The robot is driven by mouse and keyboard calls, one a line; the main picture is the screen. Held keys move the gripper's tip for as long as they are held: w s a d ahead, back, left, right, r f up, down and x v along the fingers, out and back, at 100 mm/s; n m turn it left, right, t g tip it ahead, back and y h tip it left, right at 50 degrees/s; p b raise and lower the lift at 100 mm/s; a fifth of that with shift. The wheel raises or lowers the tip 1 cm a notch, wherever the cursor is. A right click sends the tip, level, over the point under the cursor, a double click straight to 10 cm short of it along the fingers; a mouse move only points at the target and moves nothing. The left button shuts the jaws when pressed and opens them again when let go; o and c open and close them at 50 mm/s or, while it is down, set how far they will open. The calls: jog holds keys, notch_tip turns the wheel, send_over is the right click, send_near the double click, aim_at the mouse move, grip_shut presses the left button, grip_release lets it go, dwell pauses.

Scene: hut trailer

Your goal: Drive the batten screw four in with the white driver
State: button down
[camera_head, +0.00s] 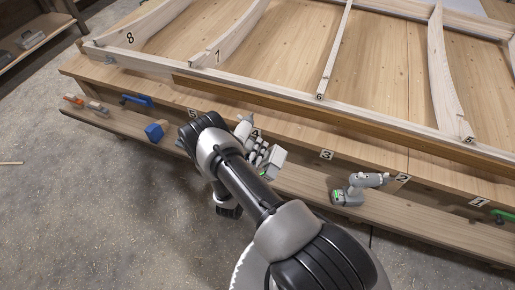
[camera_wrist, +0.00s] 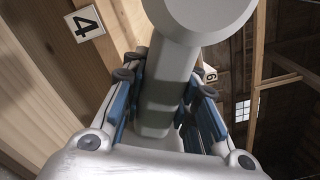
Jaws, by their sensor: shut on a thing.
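My gripper (camera_head: 259,150) is shut on the white driver (camera_head: 275,163), at the bench's front edge by the number 4 label (camera_head: 255,134). In the wrist view the fingers (camera_wrist: 165,85) close from both sides around the driver's grey grip (camera_wrist: 160,105), and its pale round body (camera_wrist: 205,15) fills the top. The label 4 (camera_wrist: 84,24) shows on wood at the upper left there. The driver's bit and batten screw four cannot be made out in either view.
The timber frame (camera_head: 240,92) with curved ribs lies on the bench. A blue block (camera_head: 155,131) and blue clamp (camera_head: 137,100) are to the left. The concrete floor (camera_head: 70,200) is mostly clear.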

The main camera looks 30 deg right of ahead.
aim_at(276, 150)
jog(key=shift+b+x, duration=1.1)
jog(key=shift+x, duration=1.65)
jog(key=shift+w+d+r, duration=0.1)
jog(key=shift+w+d, duration=0.1)
jog(key=shift+w+d+b, duration=0.25)
jog(key=shift+d+b, duration=0.05)
jog(key=shift+b, duration=0.05)
jog(key=shift+b+x, duration=0.35)
jog(key=shift+x, duration=0.45)
dwell(1.0)
jog(key=s+p, duration=0.1)
jog(key=s, duration=0.5)
jog(key=s+a+p, duration=0.1)
jog(key=s, duration=0.2)
jog(key=shift+s+a+p, duration=0.1)
jog(key=shift+s+p, duration=0.2)
jog(key=shift+s, duration=0.1)
jog(key=shift+w+a, duration=0.1)
dwell(0.9)
